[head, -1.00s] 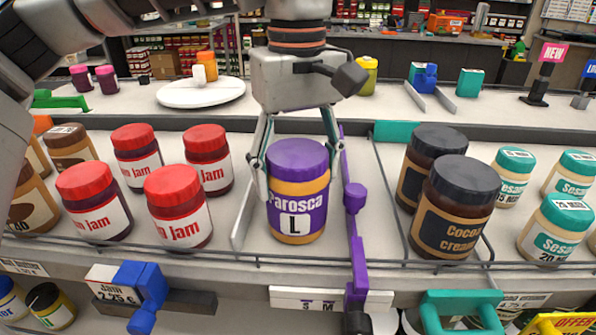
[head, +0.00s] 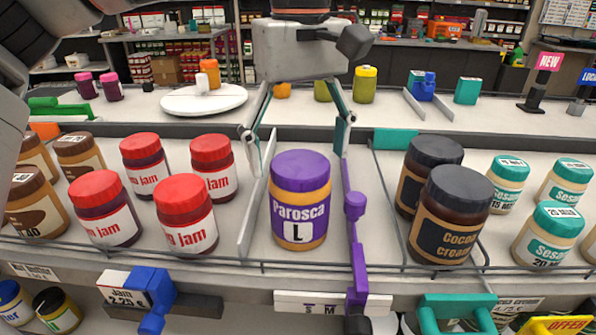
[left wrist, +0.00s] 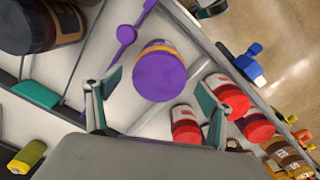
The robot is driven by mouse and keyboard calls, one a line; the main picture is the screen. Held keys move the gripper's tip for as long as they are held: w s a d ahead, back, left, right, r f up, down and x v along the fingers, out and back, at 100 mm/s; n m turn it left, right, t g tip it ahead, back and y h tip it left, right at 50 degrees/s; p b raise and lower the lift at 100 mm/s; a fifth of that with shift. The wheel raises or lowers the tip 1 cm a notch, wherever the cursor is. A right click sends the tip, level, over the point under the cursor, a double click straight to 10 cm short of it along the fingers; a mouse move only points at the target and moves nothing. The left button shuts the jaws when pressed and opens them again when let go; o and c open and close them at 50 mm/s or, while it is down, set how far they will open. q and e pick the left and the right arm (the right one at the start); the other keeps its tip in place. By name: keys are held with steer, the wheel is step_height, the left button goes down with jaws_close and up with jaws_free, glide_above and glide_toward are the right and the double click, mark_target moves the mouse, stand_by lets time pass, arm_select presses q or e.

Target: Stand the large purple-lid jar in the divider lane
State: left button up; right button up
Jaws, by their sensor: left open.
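The large purple-lid jar (head: 300,200), labelled "Parosca L", stands upright on the shelf. It stands in the lane between a grey divider (head: 257,200) on its left and a purple divider (head: 352,215) on its right. My left gripper (head: 297,145) is open and empty, above and behind the jar, with its fingers spread apart and clear of it. In the left wrist view the purple lid (left wrist: 160,76) shows beyond the two spread fingers (left wrist: 155,110). My right gripper is not in view.
Red-lid jam jars (head: 185,213) stand left of the lane. Dark cocoa cream jars (head: 450,215) and teal-lid sesame jars (head: 548,233) stand to the right. A wire rail runs along the shelf front. A white round stand (head: 203,99) is on the counter behind.

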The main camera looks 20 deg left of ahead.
arm_select(q)
step_height(320, 180, up, 7)
steer(key=shift+f+p, duration=0.1)
steer(key=shift+p, duration=0.75)
